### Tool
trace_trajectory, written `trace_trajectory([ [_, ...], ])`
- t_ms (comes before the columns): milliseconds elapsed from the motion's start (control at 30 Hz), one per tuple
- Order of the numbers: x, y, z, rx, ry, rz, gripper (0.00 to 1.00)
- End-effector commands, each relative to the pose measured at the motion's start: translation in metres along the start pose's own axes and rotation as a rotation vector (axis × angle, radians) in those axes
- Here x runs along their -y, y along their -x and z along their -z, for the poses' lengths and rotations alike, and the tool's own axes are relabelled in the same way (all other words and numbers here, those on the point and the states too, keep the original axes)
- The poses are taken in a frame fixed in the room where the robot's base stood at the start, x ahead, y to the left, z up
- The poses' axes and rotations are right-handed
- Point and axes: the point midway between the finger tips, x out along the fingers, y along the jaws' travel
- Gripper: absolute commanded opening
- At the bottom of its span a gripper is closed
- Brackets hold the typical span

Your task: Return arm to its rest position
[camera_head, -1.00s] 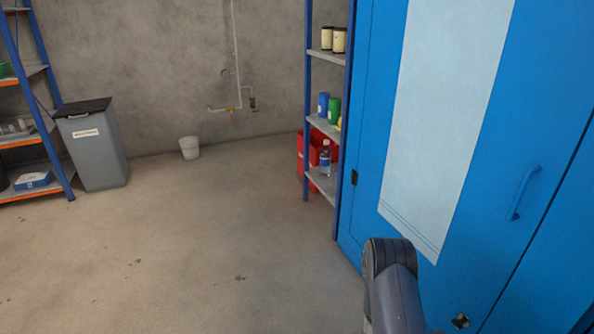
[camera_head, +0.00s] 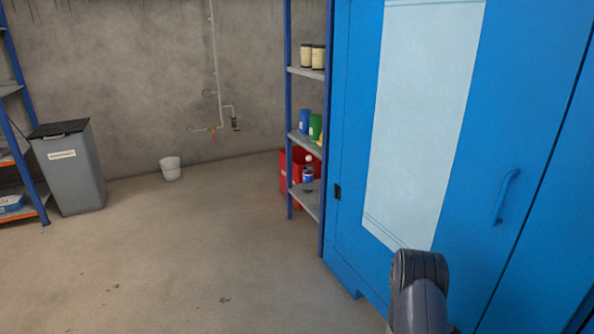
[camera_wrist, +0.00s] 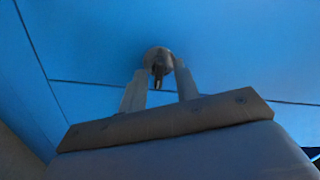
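My arm (camera_head: 420,295) shows at the bottom right of the head view, in front of the blue cabinet (camera_head: 350,150). The gripper end is hidden there. In the wrist view my gripper (camera_wrist: 160,80) has its two grey fingers apart, pointing at a blue panel (camera_wrist: 100,35). A round metal fitting with a dark slot or stem (camera_wrist: 158,60) lies on the panel between and just beyond the fingertips. I cannot tell whether the fingers touch it.
The cabinet has a pale panel (camera_head: 420,110) and a handle (camera_head: 505,197). A blue-posted shelf (camera_head: 305,195) with cans stands left of it, near a red crate (camera_head: 285,185). A white bucket (camera_head: 170,168) and grey bin (camera_head: 75,175) stand by the wall. The middle floor is clear.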

Motion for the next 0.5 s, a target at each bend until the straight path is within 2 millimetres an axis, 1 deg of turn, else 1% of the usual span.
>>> trace_trajectory([
  [500, 0.0015, 0.0001, -0.0004, 0.000, 0.420, 0.000, 0.30],
])
